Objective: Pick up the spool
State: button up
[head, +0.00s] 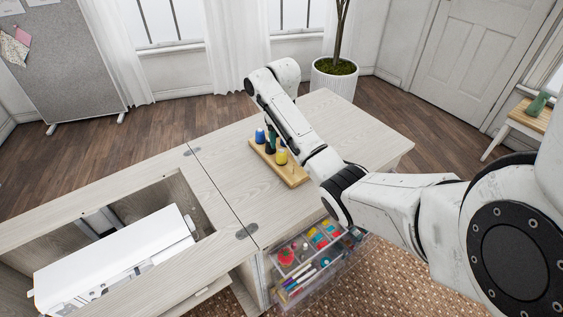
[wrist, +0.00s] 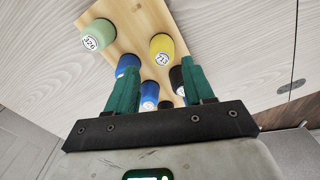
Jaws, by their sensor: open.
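In the wrist view my gripper (wrist: 160,66) is open, with its two green fingers apart over a wooden spool tray (wrist: 130,18). A blue spool (wrist: 149,92) shows between the fingers. A second blue spool (wrist: 127,64) is partly behind the left finger, and a black spool (wrist: 177,77) is partly behind the right one. A yellow spool (wrist: 162,47) labelled 713 and a pale green spool (wrist: 98,34) labelled 326 stand beyond the fingertips. In the head view the tray (head: 294,176) shows a yellow spool (head: 281,157) and a blue spool (head: 260,136); my arm hides part of it.
The tray stands on a pale wooden cabinet top (head: 225,155). An open clear drawer (head: 305,262) with sewing supplies juts out below its front edge. A white sewing machine (head: 115,262) lies in the recess at left. The top right of the tray is clear.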

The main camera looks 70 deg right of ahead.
aim_at(281, 152)
jog(key=shift+w+f, duration=0.15)
jog(key=shift+f, duration=2.95)
jog(key=shift+c, duration=0.2)
jog(key=c, duration=0.8)
